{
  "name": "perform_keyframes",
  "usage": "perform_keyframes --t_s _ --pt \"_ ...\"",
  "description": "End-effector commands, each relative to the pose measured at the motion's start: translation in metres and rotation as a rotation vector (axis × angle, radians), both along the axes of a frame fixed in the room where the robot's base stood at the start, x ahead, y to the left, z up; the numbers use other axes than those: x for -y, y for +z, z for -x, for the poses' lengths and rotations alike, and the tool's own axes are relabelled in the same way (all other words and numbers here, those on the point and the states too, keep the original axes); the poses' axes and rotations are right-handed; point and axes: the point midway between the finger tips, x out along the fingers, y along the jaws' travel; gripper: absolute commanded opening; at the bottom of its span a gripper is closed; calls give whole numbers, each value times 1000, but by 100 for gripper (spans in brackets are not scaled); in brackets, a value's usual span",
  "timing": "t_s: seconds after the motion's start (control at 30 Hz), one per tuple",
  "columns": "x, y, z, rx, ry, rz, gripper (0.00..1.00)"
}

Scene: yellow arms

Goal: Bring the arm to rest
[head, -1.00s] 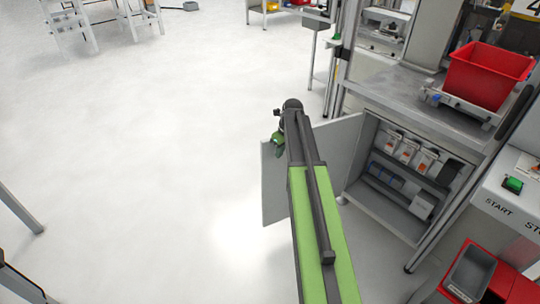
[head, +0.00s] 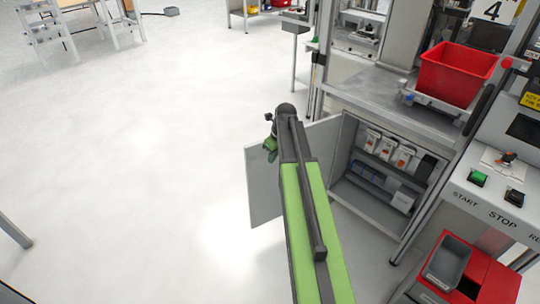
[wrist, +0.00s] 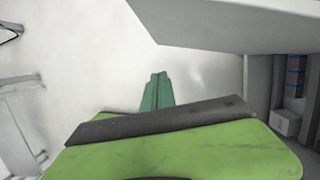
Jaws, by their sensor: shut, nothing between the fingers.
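My arm, green and dark grey, reaches forward and up the middle of the head view. My gripper (head: 271,147) is at its far end, beside the open cabinet door (head: 262,190). In the wrist view the green fingers (wrist: 157,92) lie together with nothing between them. The pale floor shows beyond them. In the head view the fingers are small and partly hidden by the arm's end.
A START/STOP panel (head: 490,195) and a red container with a grey tray (head: 447,262) are at the right. The floor at left (head: 130,150) is clear.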

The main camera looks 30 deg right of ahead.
Motion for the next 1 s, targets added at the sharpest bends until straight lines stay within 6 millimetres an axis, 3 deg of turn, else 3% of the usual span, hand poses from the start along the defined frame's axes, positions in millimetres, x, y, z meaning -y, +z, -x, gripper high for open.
perform_keyframes --t_s 0.03,0.23,0.67,0.77,0.9,1.0 --pt "0 24 4 0 0 0 0" --pt "-1 58 13 0 -1 0 0" --pt "-3 61 14 0 2 0 0" --pt "-24 63 4 0 35 0 0" --pt "-94 68 -12 -1 137 1 0" --pt "-151 71 -9 -11 229 14 0"
